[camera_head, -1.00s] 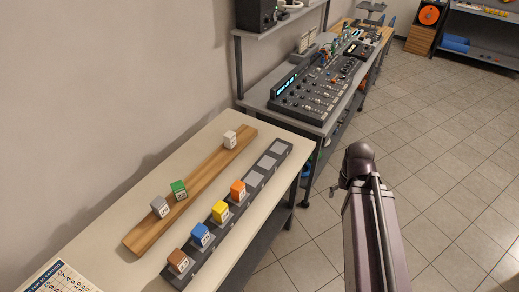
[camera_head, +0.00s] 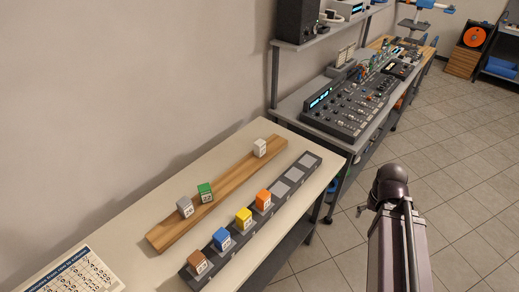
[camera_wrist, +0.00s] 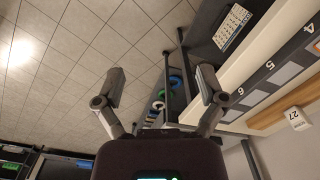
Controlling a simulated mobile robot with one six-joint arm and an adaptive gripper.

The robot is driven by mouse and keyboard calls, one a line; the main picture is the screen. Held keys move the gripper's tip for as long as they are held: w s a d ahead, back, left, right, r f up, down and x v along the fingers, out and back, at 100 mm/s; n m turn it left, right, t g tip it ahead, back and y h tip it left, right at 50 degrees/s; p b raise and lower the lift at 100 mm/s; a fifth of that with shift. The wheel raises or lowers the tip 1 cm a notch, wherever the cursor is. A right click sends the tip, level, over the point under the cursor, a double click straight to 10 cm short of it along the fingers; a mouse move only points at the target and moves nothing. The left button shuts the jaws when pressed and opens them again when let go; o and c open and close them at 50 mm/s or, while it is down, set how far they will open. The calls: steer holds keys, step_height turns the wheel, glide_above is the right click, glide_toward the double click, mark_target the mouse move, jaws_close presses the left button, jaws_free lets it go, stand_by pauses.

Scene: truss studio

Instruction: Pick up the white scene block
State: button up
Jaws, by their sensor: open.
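The white scene block (camera_head: 259,147) sits at the far end of a wooden plank (camera_head: 222,186) on the pale table. A white block (camera_wrist: 299,119) marked 27 also shows at the right edge of the wrist view, on the wood. A grey block (camera_head: 185,207) and a green block (camera_head: 205,192) stand on the plank nearer the front. My gripper (camera_wrist: 161,80) shows in the wrist view with its two fingers spread and nothing between them. It points over the floor and the table's underside, apart from the white block. In the head view only my arm shows.
A dark slotted rail (camera_head: 273,199) beside the plank holds orange, yellow, blue and brown blocks; its far slots are empty. A printed sheet (camera_head: 75,275) lies at the table's near end. A mixing console (camera_head: 350,108) stands on the bench beyond. Open floor lies right.

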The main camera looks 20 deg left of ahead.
step_height(320, 180, down, 3)
steer(key=b, duration=0.3)
steer(key=shift+f, duration=0.15)
